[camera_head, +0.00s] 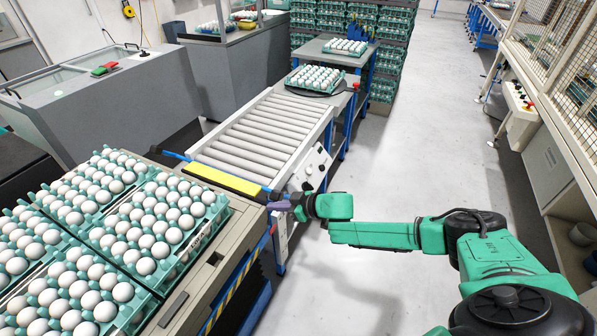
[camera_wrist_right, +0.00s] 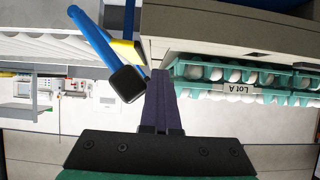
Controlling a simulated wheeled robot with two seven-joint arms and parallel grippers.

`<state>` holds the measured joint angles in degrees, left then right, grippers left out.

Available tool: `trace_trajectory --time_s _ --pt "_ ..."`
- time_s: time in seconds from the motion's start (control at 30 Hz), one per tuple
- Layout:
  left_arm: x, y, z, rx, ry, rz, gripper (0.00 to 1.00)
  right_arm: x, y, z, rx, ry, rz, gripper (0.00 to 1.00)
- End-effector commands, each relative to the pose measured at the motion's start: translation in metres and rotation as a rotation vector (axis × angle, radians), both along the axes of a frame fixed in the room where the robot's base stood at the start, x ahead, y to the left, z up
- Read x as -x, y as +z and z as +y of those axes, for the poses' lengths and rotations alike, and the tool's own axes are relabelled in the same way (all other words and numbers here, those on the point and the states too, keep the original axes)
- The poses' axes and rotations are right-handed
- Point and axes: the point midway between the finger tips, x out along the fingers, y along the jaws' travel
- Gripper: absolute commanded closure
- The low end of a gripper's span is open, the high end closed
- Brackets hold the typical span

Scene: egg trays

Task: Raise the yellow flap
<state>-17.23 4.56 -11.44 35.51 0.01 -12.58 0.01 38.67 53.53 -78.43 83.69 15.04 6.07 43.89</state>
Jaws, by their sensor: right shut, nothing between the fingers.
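The yellow flap (camera_head: 222,179) is a long narrow strip between the near end of the roller conveyor (camera_head: 262,133) and the table of egg trays. A blue bar with black ends runs along it. In the right wrist view, part of the yellow flap (camera_wrist_right: 124,49) shows beside the blue bar (camera_wrist_right: 94,38) and its black end (camera_wrist_right: 128,84). My right gripper (camera_head: 279,206) is shut and empty, just off the flap's right end. In the right wrist view its purple fingers (camera_wrist_right: 160,88) are together, close beside the black end; contact cannot be told. My left gripper is out of view.
Green egg trays (camera_head: 205,232) full of white eggs fill the table at the left. Another filled tray (camera_head: 316,92) stands at the conveyor's far end. The conveyor rollers are bare. Open floor (camera_head: 400,160) lies right of the conveyor, with a caged bench beyond.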

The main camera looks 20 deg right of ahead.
Motion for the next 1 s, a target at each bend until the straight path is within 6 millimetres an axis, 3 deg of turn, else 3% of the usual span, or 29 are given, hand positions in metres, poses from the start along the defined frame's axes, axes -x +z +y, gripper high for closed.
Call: trace_trajectory --time_s 0.03,0.63,1.0 --pt "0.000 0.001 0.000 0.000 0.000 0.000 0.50 -0.006 -0.001 -0.012 0.013 -0.018 0.002 1.00" --pt "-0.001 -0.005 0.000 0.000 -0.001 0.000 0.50 -0.041 -0.002 -0.054 0.014 -0.020 0.001 1.00" --pt "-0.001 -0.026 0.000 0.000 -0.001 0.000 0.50 -0.062 -0.004 -0.079 0.012 -0.017 -0.002 1.00"
